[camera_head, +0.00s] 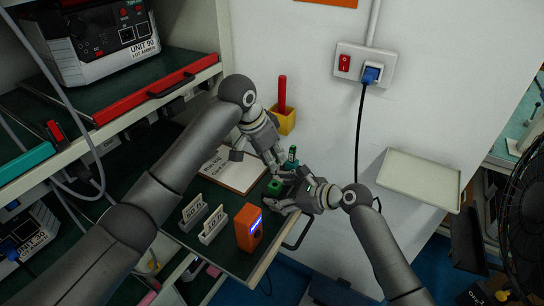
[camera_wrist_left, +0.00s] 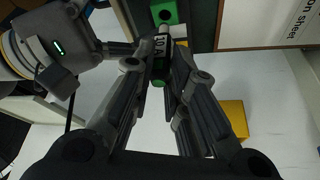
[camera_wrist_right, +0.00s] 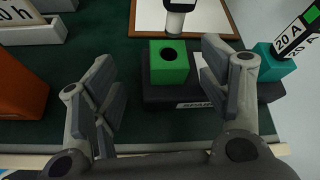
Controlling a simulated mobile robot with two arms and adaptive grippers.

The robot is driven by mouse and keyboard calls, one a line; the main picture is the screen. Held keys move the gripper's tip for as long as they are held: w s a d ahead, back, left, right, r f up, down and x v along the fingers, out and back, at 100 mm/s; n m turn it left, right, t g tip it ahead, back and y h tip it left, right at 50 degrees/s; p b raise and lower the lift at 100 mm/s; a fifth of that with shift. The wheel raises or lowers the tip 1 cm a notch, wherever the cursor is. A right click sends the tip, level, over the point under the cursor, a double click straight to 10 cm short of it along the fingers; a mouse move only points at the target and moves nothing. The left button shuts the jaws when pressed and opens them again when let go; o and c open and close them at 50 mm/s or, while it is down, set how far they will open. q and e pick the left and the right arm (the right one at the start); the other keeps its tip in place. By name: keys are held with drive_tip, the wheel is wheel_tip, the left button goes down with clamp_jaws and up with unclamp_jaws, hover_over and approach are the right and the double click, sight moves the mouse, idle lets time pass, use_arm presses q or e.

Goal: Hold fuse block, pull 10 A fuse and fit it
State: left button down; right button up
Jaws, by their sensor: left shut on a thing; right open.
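The fuse block is a dark base (camera_wrist_right: 195,100) with a green socket (camera_wrist_right: 168,62) and a teal socket (camera_wrist_right: 272,62). The green socket's hole is empty; it also shows in the head view (camera_head: 275,187). My left gripper (camera_wrist_left: 160,72) is shut on the 10 A fuse (camera_wrist_left: 161,42), whose lower end (camera_wrist_right: 178,20) is apart from the green socket. My right gripper (camera_wrist_right: 160,68) is open, with its fingers on either side of the green socket; I cannot tell whether they touch it. A 20 A fuse (camera_wrist_right: 296,36) stands in the teal socket.
An orange device (camera_head: 249,229) and two label stands (camera_head: 213,224) are near the bench's front. A clipboard (camera_head: 232,170) lies behind, and a yellow holder (camera_head: 284,122) with a red rod is by the wall. A tray shelf (camera_head: 420,178) is on the right.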

drive_tip(key=v, duration=1.2)
drive_tip(key=shift+s+f, duration=0.1)
drive_tip(key=shift+f, duration=0.05)
